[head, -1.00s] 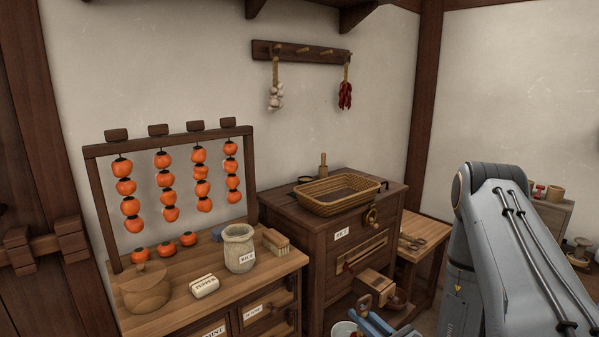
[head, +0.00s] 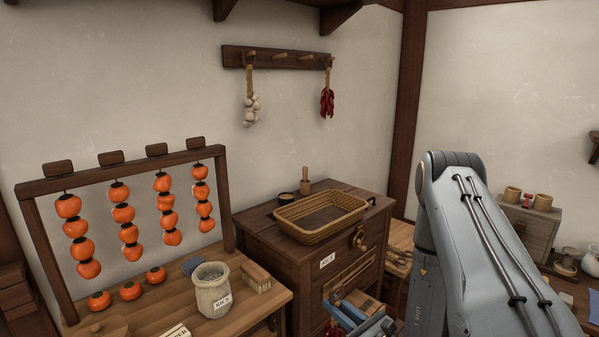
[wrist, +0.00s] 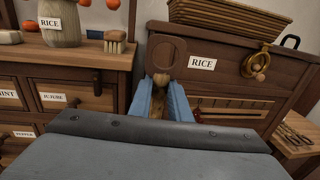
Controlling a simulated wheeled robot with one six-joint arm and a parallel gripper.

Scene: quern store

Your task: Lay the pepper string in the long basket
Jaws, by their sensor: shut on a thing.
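The long basket (head: 318,235), a shallow woven tray, stands empty on top of the dark wooden cabinet; its lower side shows at the top of the wrist view (wrist: 230,17). My gripper (head: 358,318) is low in front of the cabinet, below basket height. In the wrist view my jaws (wrist: 160,100) are shut on a tan straw-like piece, apparently the top of the pepper string. A bit of red (head: 333,328) shows beneath the gripper; the rest of the string is hidden. Another red pepper string (head: 327,102) hangs on the wall rack's right end.
The cabinet (head: 288,248) also bears a small dark bowl (head: 287,198) and a wooden pestle (head: 305,182) behind the basket. A brass ring (head: 358,238) is at its front. Left, a worktop holds a rice jar (head: 212,290), brush (head: 256,278) and persimmon rack (head: 110,165). Garlic (head: 251,110) hangs above.

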